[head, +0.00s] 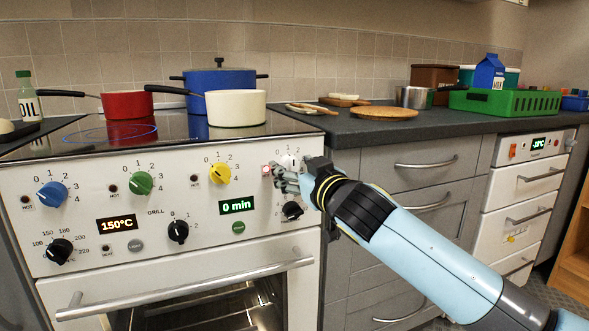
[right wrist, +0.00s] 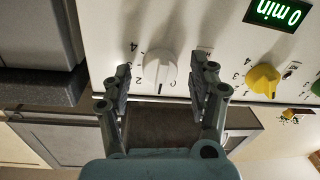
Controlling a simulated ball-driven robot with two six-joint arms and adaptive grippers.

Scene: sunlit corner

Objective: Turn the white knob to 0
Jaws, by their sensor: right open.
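The white knob (right wrist: 159,68) sits on the oven's white front panel and shows well in the upside-down right wrist view. A dark mark on it points down in that picture; the number beside it is hard to read. My right gripper (right wrist: 167,60) is open, one finger on each side of the knob, with gaps showing and nothing held. In the head view my right gripper (head: 288,180) is at the panel's upper right and covers much of the white knob (head: 291,160). My left gripper is not in view.
A lit red lamp (head: 267,170) is left of the white knob. The yellow knob (head: 219,173) and a black knob (head: 292,210) are close by. The green "0 min" display (head: 237,206) is below left. The oven handle (head: 190,288) sticks out lower down.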

